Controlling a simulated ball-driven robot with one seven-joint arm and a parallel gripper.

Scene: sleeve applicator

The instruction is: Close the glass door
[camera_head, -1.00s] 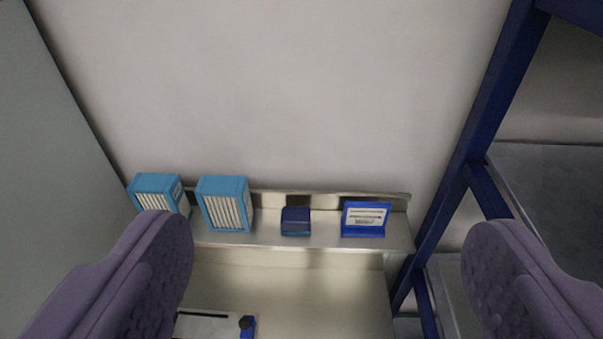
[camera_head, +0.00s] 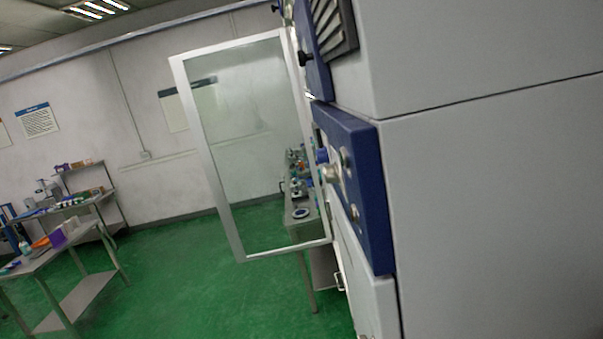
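The glass door (camera_head: 207,155) is a clear pane in a pale metal frame. It stands swung out from the grey and blue machine (camera_head: 480,190) on the right, so it is open. Its right edge is by the machine's front, and its free edge is toward the left. Through the pane I see the wall and part of a bench. My gripper is not in the picture now, so its place relative to the door does not show.
A blue panel with knobs (camera_head: 352,180) juts from the machine. Metal benches with small items (camera_head: 60,255) stand at the left. Another bench (camera_head: 300,205) is behind the door. The green floor (camera_head: 180,290) between them is clear.

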